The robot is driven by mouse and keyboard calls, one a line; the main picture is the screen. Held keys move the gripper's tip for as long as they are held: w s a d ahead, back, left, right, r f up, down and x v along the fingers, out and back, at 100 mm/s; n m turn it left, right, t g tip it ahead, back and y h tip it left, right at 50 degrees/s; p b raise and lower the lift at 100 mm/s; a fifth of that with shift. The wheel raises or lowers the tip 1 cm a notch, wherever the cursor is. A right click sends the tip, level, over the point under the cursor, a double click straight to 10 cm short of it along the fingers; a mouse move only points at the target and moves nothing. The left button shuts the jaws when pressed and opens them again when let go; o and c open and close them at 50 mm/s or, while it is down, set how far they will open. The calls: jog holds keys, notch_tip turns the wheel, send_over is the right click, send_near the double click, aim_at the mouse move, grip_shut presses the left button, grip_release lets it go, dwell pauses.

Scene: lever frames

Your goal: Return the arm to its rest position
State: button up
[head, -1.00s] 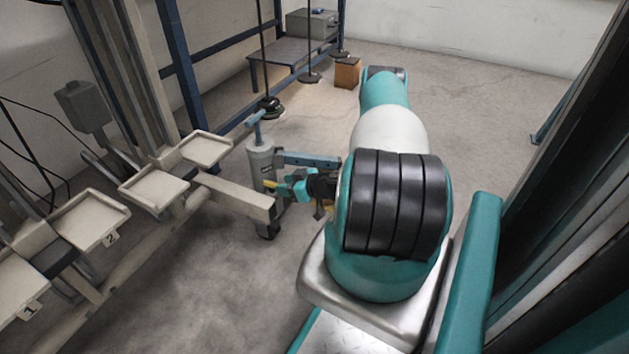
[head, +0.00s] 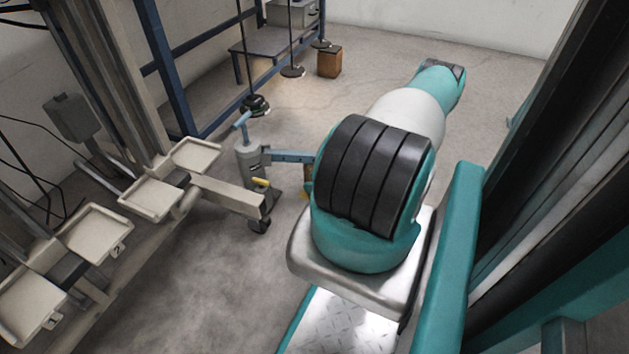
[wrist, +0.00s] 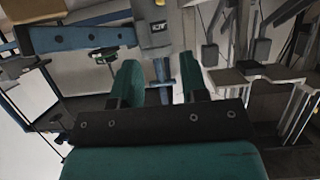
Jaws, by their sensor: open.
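My gripper (wrist: 160,80) shows in the wrist view with its two teal fingers apart and nothing between them. In the head view my gripper is hidden behind my own teal, white and black arm, which reaches toward the back right. A grey cylinder unit (head: 249,163) with a blue handle on top and a yellow lever (head: 262,182) stands left of the arm. In the wrist view, the labelled grey unit (wrist: 155,25) shows beyond the fingers, apart from them as far as I can tell.
A blue bar (head: 292,156) runs from the unit toward my arm; it also shows in the wrist view (wrist: 80,38). Pale trays (head: 196,154) line the left. A brown box (head: 329,61) stands on the floor at the back. The floor behind my arm looks clear.

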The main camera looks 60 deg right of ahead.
dwell(0.3)
jog(key=w+a+r+n+g+y+p, duration=0.25)
jog(key=w+a+r, duration=0.3)
jog(key=r, duration=0.35)
jog(key=w+a+r+n+g+y+p, duration=0.1)
jog(key=w+a+r+n+g+y, duration=0.2)
jog(key=w+r, duration=0.55)
jog(key=a+r+g+p, duration=0.3)
jog(key=a+r+g, duration=0.3)
jog(key=a+r, duration=1.25)
jog(key=s+a+r+g+h+p, duration=0.1)
jog(key=s+a+r+p, duration=0.1)
jog(key=s+a+r, duration=0.6)
jog(key=s+a+r+g+h+p, duration=0.1)
jog(key=s+a+r, duration=0.5)
jog(key=s, duration=0.4)
notch_tip(320, 180, up, 38)
jog(key=a+p, duration=0.1)
jog(key=p, duration=3.7)
jog(key=shift+f+n, duration=0.25)
jog(key=shift+n, duration=0.1)
